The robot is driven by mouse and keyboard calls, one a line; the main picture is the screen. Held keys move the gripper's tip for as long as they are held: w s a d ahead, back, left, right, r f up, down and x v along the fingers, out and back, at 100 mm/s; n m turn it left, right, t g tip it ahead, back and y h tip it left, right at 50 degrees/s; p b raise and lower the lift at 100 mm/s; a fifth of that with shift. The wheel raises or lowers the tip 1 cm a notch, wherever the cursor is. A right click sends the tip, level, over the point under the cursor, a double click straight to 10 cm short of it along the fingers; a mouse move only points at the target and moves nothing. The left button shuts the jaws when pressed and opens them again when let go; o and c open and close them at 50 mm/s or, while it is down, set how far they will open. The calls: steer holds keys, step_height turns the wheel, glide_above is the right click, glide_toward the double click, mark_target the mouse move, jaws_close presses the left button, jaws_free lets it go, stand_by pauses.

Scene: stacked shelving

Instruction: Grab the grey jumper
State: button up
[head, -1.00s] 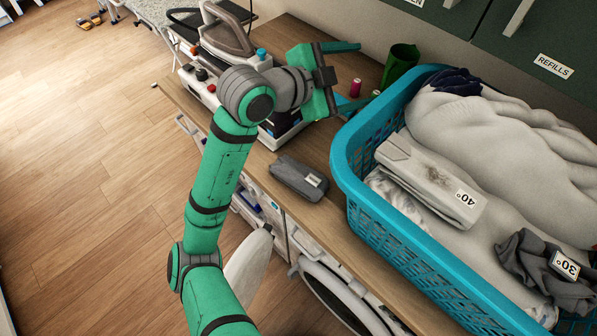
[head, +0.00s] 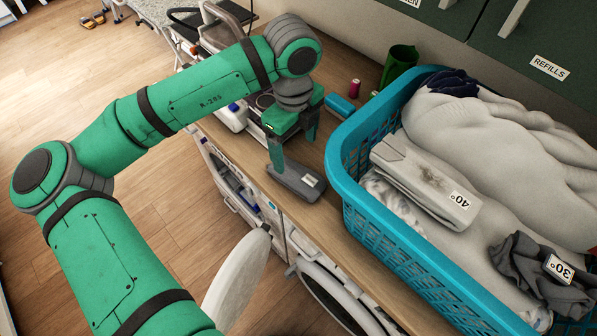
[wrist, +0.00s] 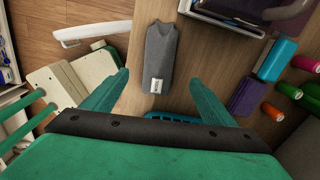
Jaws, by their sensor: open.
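A dark grey folded garment, which looks like the grey jumper (head: 292,184), lies flat on the wooden counter left of the blue basket, with a small white label at one end. My gripper (head: 295,155) is open and points down over it. In the wrist view, the jumper (wrist: 160,52) lies centred ahead between my two spread fingers (wrist: 160,75), with room on both sides. The fingers look apart from it; the exact height above it is hard to tell. Another dark grey garment (head: 530,272), crumpled with a 30° tag, lies in the basket.
The blue laundry basket (head: 345,178) stands just right of the jumper, holding pale clothes and a folded 40° garment (head: 425,185). An iron and machine stand behind on the left. A green cup (head: 399,66) and spools are behind the basket. The counter's front edge (head: 262,190) is close.

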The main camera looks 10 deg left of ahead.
mark_target(296, 170)
steer(key=shift+s+a+f, duration=0.15)
steer(key=shift+a+f, duration=0.05)
steer(key=shift+f, duration=0.2)
step_height(296, 170, down, 4)
steer(key=shift+r, duration=0.2)
steer(key=shift+d+f, duration=0.15)
steer(key=shift+f, duration=1.45)
steer(key=shift+d+f, duration=0.1)
steer(key=shift+f, duration=1.45)
steer(key=shift+c, duration=0.6)
steer(key=c, duration=1.1)
steer(key=shift+o, duration=0.2)
